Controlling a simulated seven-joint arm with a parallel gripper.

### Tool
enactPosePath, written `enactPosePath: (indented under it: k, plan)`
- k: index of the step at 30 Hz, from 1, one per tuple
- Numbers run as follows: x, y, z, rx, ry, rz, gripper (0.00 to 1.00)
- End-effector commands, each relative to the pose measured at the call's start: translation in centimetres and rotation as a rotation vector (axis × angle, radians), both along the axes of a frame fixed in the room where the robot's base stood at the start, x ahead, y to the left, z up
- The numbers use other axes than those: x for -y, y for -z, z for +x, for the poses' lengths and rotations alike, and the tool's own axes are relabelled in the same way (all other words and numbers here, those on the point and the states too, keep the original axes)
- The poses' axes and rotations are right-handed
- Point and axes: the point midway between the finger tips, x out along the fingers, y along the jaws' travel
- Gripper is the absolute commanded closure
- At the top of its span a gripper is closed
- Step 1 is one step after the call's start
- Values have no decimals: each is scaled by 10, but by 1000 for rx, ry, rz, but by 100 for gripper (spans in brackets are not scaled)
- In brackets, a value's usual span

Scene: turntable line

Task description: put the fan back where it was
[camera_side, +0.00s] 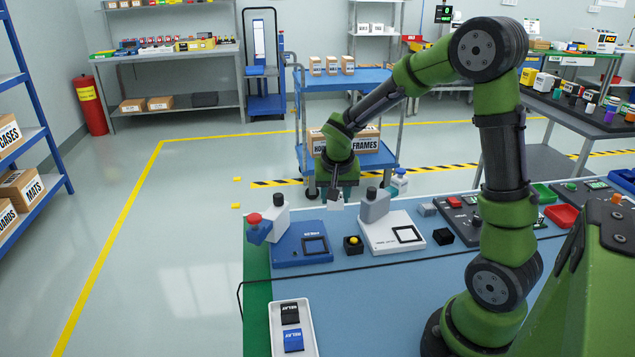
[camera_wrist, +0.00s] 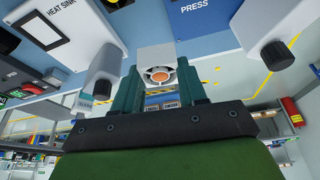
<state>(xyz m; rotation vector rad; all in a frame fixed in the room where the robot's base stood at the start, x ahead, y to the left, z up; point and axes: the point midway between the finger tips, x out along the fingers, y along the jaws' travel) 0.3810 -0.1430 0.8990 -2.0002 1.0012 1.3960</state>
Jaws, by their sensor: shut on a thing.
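The fan (camera_wrist: 159,74) is a small pale grey square block with a round fan face and an orange-brown centre. My gripper (camera_wrist: 160,86) is shut on it, with one dark green finger on each side. In the side view my gripper (camera_side: 336,189) points down and the pale block (camera_side: 335,201) shows at its fingertips. It is near the table's back edge, between the blue press station (camera_side: 301,246) and the white heat sink station (camera_side: 392,236). It appears to be held in the air; the exact height is hard to tell.
A black box with a yellow button (camera_side: 353,244) stands between the stations. A black block (camera_side: 442,237) and a grey block (camera_side: 427,209) lie right of the white station. A white tray (camera_side: 309,335) holds two relays at the front left. The blue table (camera_side: 375,290) is clear in front.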

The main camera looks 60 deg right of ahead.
Motion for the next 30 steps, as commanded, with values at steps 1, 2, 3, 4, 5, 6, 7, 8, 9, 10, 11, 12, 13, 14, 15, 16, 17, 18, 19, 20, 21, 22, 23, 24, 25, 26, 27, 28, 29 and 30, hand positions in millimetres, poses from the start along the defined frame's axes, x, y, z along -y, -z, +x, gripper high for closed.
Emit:
enactPosePath:
  k: [1,2,3,4,5,6,7,8,9,10,11,12,13,14,15,16,17,18,19,20,21,22,23,24,25,26,27,28,29,30]
  plan:
    - [17,6,0,-2,11,4,93]
    - [25,8,1,-1,10,5,93]
    - [35,11,2,2,4,7,93]
    - [41,13,3,6,-4,7,93]
    - [47,15,5,9,-15,6,93]
    - [53,16,8,15,-33,4,93]
    - [56,17,11,20,-57,0,93]
    - [54,17,15,26,-84,-4,93]
    - [53,19,19,30,-110,-11,93]
    - [53,22,20,31,-124,-15,93]
    - [53,26,20,30,-131,-17,93]
    - [53,33,19,27,-138,-18,93]
    - [53,38,19,26,-140,-18,93]
    - [53,42,19,26,-141,-19,93]
    - [52,47,20,28,-140,-19,93]
    - [53,50,20,28,-140,-19,93]
    - [52,52,20,29,-139,-20,93]
    - [53,56,20,29,-139,-20,93]
    - [53,59,20,28,-139,-20,93]
    - [52,64,20,28,-139,-20,93]
    - [52,70,19,26,-140,-18,93]
    - [52,75,19,27,-139,-18,93]
    - [52,80,19,26,-140,-18,93]
    - [52,85,20,27,-141,-19,93]
    - [52,89,19,27,-139,-19,93]
    - [52,91,20,28,-138,-20,93]
    - [52,93,20,30,-138,-20,93]
    - [52,94,20,31,-137,-19,93]
    - [52,94,20,31,-137,-20,93]
    - [53,94,20,31,-137,-20,93]
